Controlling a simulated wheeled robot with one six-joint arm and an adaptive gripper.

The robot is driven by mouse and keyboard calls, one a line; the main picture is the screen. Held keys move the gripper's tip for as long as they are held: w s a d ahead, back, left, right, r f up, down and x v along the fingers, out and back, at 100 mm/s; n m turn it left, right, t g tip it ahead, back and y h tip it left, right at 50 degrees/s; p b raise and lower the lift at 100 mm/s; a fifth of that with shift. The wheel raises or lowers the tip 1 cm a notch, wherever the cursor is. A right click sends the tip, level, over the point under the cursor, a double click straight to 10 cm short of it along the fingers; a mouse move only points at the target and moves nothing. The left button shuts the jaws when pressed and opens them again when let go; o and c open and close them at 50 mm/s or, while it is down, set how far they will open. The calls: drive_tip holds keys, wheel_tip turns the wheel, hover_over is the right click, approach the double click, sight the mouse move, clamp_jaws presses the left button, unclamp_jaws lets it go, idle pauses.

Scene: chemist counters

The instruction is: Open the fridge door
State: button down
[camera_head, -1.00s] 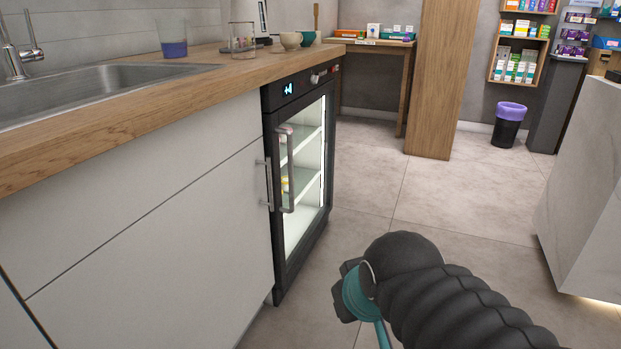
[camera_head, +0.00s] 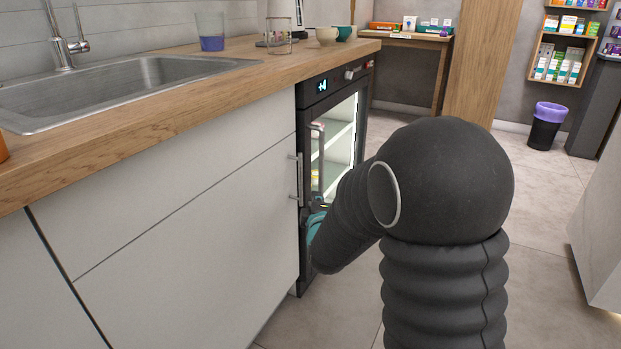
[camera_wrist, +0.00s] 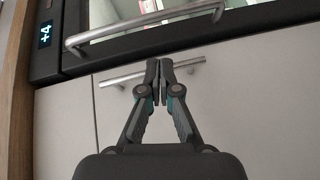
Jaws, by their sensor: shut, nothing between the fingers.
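The fridge (camera_head: 303,100) is a black-framed under-counter unit with a lit glass door, which is shut. Its upright metal handle (camera_head: 318,150) shows in the head view, its lower end near my arm. In the wrist view the fridge handle (camera_wrist: 110,29) crosses the top, beyond my fingertips. My gripper (camera_wrist: 160,68) is shut and empty, its tips overlapping the cabinet handle in the picture; I cannot tell if they touch it. In the head view my arm hides most of the gripper and the lower fridge door.
A white cabinet (camera_head: 200,180) with its own metal handle (camera_head: 297,180) adjoins the fridge on the left. The wooden counter (camera_head: 240,88) runs above with a sink (camera_head: 130,80). Floor is clear right of the fridge, up to a pale counter (camera_head: 600,220).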

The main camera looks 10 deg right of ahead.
drive_tip(key=w+f+n+t, duration=0.1)
drive_tip(key=w, duration=1)
drive_tip(key=shift+w+d+n+h, duration=0.15)
drive_tip(key=shift+d+n+h, duration=0.15)
drive_tip(key=shift+d, duration=0.15)
drive_tip(key=shift+d+f, duration=0.15)
